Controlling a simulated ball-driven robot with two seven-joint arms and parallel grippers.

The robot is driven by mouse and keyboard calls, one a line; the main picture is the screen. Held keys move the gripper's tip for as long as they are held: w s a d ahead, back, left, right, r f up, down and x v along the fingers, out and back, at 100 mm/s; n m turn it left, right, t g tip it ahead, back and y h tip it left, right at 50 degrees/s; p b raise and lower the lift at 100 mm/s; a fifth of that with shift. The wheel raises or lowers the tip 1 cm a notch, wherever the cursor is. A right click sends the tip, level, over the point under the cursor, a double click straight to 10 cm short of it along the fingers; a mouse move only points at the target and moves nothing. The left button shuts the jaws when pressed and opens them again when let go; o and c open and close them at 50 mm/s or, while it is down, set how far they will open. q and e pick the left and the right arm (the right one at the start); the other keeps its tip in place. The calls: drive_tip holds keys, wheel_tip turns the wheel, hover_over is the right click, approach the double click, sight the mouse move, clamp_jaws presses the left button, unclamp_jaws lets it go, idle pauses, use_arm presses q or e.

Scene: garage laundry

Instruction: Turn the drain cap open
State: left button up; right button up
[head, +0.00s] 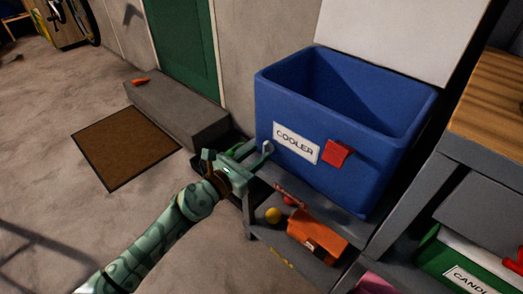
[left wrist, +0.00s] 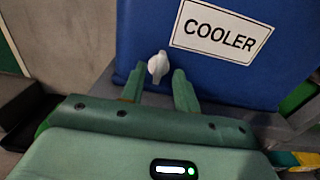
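The blue cooler (head: 310,180) has a white COOLER label and stands open on a grey shelf unit. Its drain cap (head: 267,147), small and pale, is low on the front wall at the left; in the left wrist view the cap (left wrist: 157,66) is a white knob with a wing. My left gripper (head: 254,154) is at this corner, pointing at the wall. In the left wrist view its two fingers (left wrist: 158,88) are apart, with the cap in line with the gap, just beyond the tips. I cannot tell whether either finger touches it. My right gripper is not in view.
The shelf below holds an orange box (head: 317,238) and a yellow ball (head: 273,215). A wooden-topped bench (head: 490,105) is at the right, above a green candle box (head: 455,262).

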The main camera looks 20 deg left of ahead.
sight(266, 149)
use_arm(q)
drive_tip(key=shift+x, duration=1)
drive_tip(key=shift+w, duration=0.25)
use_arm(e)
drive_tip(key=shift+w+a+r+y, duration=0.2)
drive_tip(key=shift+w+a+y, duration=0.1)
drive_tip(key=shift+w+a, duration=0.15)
use_arm(q)
clamp_jaws()
